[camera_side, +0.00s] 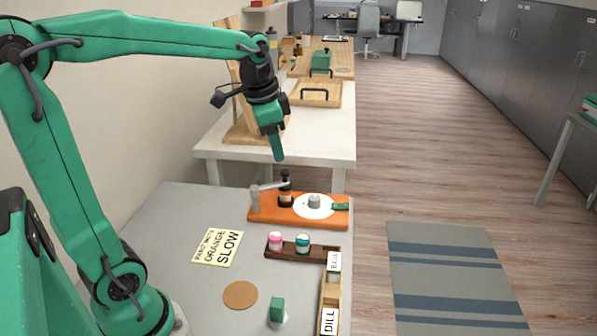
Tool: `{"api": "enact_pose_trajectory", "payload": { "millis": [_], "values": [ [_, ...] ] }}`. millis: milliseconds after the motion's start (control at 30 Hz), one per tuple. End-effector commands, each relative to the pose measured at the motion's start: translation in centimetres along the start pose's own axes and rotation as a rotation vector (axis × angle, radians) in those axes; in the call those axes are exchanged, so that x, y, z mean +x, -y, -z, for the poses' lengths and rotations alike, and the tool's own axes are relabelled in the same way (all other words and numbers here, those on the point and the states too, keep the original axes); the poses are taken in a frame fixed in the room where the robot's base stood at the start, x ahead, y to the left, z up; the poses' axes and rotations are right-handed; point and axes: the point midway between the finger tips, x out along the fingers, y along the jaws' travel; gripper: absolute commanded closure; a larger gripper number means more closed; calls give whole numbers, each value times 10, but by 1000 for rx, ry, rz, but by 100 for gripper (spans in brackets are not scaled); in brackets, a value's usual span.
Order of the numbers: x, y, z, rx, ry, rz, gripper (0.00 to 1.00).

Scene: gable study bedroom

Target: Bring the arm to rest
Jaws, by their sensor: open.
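My green arm reaches in from the left in the side view. My gripper (277,146) hangs pointing down, in the air above the grey table (190,272), near its back edge. One green finger shows clearly and the other is mostly hidden behind it. I see nothing held in it. It appears in front of the white table behind and above the orange board (264,213), apart from both.
The orange board carries a dark bottle (285,190) and white disc (312,209). The left-middle tabletop is clear.

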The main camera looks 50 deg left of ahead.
Motion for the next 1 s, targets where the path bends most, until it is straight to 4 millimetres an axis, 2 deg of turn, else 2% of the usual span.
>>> {"api": "enact_pose_trajectory", "payload": {
  "millis": [33,300,600,800,1000],
  "values": [
    [-5,-10,-6,-21,-17,7,53],
    [-16,-56,-37,-157,-100,25,53],
    [-14,-99,-75,-307,-196,20,53],
    [-8,-117,-94,-382,-241,9,53],
    [-4,-123,-100,-410,-257,3,53]
  ]
}}
